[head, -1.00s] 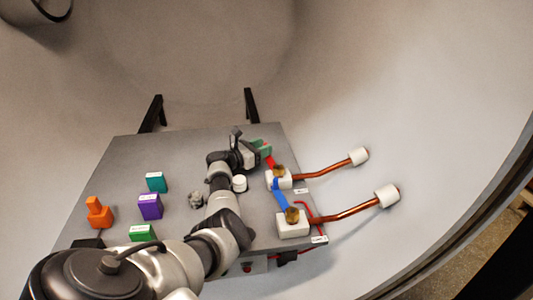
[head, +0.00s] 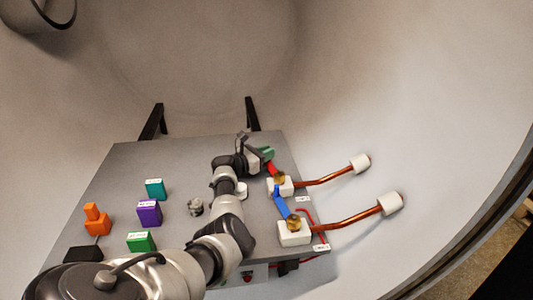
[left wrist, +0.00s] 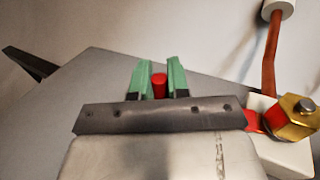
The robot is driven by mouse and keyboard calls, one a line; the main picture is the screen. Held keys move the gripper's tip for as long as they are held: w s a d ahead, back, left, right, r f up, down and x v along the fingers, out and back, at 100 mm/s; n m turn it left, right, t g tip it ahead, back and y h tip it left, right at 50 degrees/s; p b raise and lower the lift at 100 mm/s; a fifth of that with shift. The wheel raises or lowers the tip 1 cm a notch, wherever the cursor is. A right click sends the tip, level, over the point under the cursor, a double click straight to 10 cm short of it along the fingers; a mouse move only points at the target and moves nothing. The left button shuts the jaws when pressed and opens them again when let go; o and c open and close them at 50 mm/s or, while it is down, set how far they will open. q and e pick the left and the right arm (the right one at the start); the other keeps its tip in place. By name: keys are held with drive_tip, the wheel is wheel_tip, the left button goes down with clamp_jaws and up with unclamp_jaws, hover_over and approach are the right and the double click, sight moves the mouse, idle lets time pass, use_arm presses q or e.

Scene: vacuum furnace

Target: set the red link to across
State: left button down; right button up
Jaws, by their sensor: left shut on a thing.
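The red link (head: 270,168) runs from the brass nut (head: 279,178) on the far white block up and left to my left gripper (head: 267,153). In the left wrist view, my left gripper (left wrist: 160,84) has its green fingers on either side of a red upright post (left wrist: 160,86) at the link's free end, and is shut on it. A strip of the red link (left wrist: 252,121) shows beside the brass nut (left wrist: 292,118); the middle is hidden behind my gripper body. The blue link (head: 281,203) joins the far and near blocks. My right gripper is not in view.
White-capped copper rods (head: 345,216) stick out to the right of the blocks. Teal (head: 155,189), purple (head: 149,213) and green (head: 141,242) boxes and an orange piece (head: 97,222) stand on the left of the grey table. The curved chamber wall surrounds the table.

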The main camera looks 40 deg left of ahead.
use_arm(q)
drive_tip(key=shift+s+a+r+n+y+p, duration=0.15)
drive_tip(key=shift+s+n+y+p, duration=0.35)
drive_tip(key=shift+y+p, duration=0.5)
drive_tip(key=shift+s+a+n+p, duration=0.15)
drive_tip(key=shift+n+p, duration=0.15)
drive_tip(key=shift+p, duration=0.05)
drive_tip(key=shift+f, duration=0.2)
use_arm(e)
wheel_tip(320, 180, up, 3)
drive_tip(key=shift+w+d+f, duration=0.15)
use_arm(q)
drive_tip(key=c, duration=1.1)
unclamp_jaws()
drive_tip(key=shift+s, duration=0.1)
drive_tip(key=shift+s+a, duration=0.2)
drive_tip(key=shift+s, duration=3.5)
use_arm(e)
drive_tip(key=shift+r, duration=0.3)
